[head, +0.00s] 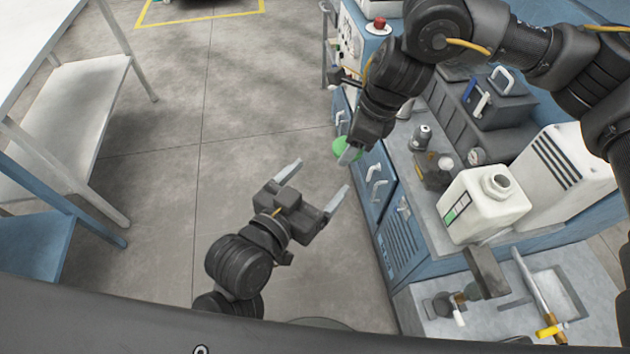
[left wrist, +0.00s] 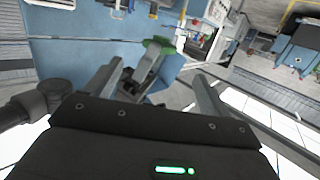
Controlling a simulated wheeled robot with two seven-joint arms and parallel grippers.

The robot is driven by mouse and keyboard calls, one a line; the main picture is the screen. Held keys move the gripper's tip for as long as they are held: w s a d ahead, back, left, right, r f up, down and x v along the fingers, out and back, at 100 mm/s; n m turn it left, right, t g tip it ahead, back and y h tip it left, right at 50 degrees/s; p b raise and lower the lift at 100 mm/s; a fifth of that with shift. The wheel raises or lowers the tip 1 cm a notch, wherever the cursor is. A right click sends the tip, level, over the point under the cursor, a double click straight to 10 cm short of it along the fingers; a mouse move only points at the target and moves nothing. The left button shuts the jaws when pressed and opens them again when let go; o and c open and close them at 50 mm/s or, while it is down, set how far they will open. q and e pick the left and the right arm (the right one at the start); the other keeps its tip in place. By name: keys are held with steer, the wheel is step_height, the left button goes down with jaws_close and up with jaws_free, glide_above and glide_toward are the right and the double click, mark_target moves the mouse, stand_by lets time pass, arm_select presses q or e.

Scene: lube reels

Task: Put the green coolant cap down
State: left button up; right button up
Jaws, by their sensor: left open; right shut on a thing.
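The green coolant cap (head: 345,148) is held by my right gripper (head: 350,153), which is shut on it. They hang in front of the blue cabinet's left side, over the floor in the head view. The cap (left wrist: 158,46) also shows in the left wrist view, with the right gripper's finger against it. My left gripper (head: 318,182) is open and empty, below and left of the cap. A white coolant tank (head: 482,205) with an open, uncapped neck (head: 497,182) stands on the bench at the right.
The blue cabinet bench (head: 408,160) carries a dark battery-like box (head: 497,105), a small metal fitting (head: 421,137), a gauge (head: 476,156) and a white louvred housing (head: 565,170). A sink-like tray (head: 570,285) is at the lower right. A shelf rack (head: 75,140) stands left. The floor between is clear.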

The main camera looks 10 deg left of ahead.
arm_select(q)
steer(key=x, duration=1.2)
steer(key=shift+d+f, duration=0.1)
steer(key=shift+f, duration=0.05)
steer(key=shift+c, duration=0.4)
steer(key=c, duration=1)
arm_select(e)
steer(key=o, duration=1.1)
